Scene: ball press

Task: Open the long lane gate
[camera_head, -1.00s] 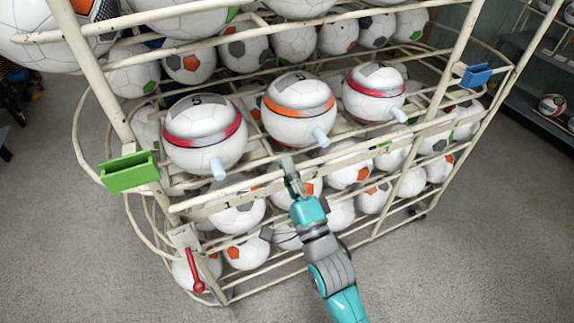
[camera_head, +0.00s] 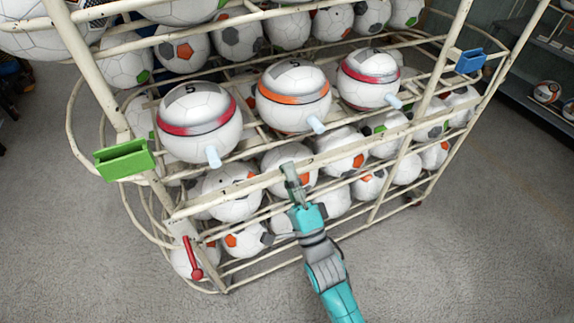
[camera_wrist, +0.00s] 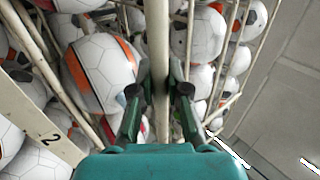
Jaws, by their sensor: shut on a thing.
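A long cream bar (camera_head: 388,133), which looks like the long lane gate, runs slantwise along the front of the ball rack. My gripper (camera_head: 293,184) has its fingers closed around this bar near its middle. In the wrist view the bar (camera_wrist: 158,45) passes upright between the two dark fingers of my gripper (camera_wrist: 158,92), and its lower part is hidden. Behind and above the bar, three banded balls sit in a row: one red-banded (camera_head: 200,105), one orange-banded (camera_head: 293,80) and one more red-banded (camera_head: 370,70). Each has a pale blue peg in front.
A green box (camera_head: 124,161) and a blue box (camera_head: 471,61) hang on the rack posts. A red lever (camera_head: 192,256) is at the lower left. Loose footballs (camera_head: 235,195) fill the lower tier close to my gripper. The floor (camera_head: 460,240) in front is clear.

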